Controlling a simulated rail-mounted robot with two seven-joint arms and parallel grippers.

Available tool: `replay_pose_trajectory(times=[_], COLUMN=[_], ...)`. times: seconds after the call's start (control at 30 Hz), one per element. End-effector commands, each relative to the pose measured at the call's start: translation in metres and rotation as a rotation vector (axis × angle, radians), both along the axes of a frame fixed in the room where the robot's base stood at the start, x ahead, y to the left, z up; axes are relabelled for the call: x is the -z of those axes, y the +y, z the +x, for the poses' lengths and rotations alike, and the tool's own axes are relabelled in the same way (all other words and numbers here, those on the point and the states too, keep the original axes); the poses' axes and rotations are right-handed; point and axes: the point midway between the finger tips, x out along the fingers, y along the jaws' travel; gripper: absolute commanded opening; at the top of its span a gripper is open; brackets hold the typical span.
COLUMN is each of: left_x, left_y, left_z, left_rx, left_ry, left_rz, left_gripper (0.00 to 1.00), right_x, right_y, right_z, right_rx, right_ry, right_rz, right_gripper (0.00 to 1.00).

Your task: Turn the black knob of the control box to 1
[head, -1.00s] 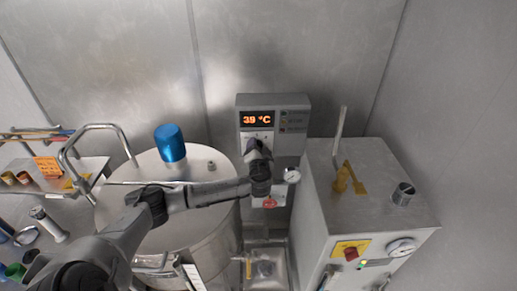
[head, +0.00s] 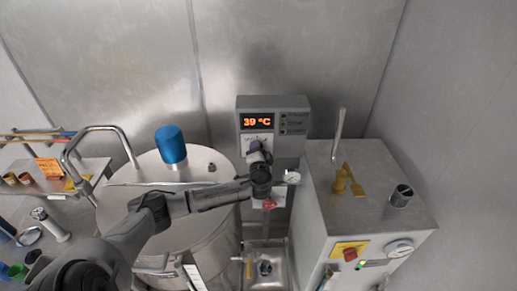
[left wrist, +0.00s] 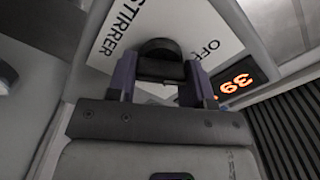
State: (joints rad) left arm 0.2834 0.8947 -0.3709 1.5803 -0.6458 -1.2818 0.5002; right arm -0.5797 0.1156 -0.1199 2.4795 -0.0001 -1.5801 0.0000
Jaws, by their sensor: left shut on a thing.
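The grey control box (head: 290,146) hangs on the back wall, with a lit orange display (head: 257,121) reading 39 °C. Below the display is a white dial plate (head: 249,139); in the left wrist view the plate (left wrist: 135,25) shows the words STIRRER and OFF. My left gripper (head: 257,150) is at this plate, covering much of it in the head view. In the left wrist view, the gripper (left wrist: 160,72) has its two purple-grey fingers on either side of the black knob (left wrist: 160,47) and is shut on it. The knob's pointer and the 1 mark cannot be made out. My right gripper is in neither view.
A steel vessel (head: 200,235) with a blue cap (head: 171,145) stands left of the box, under my left arm. A steel cabinet (head: 350,205) with a yellow valve handle stands to the right.

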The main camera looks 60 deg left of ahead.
Motion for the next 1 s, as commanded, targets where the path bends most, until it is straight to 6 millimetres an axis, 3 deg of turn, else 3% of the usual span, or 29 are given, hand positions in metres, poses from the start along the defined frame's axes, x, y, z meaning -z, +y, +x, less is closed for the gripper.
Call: replay_pose_trajectory(times=[0.5,1.0], left_x=[-0.001,0.002], left_y=[-0.001,-0.001], left_z=[0.001,0.001], left_rx=[0.001,0.001], left_ry=[0.324,0.426], left_rz=[0.189,0.249], left_gripper=[0.23,0.23], right_x=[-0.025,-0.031], right_y=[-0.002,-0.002], right_z=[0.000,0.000], right_rx=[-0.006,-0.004], right_ry=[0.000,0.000], right_rz=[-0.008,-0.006], right_gripper=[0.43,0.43])
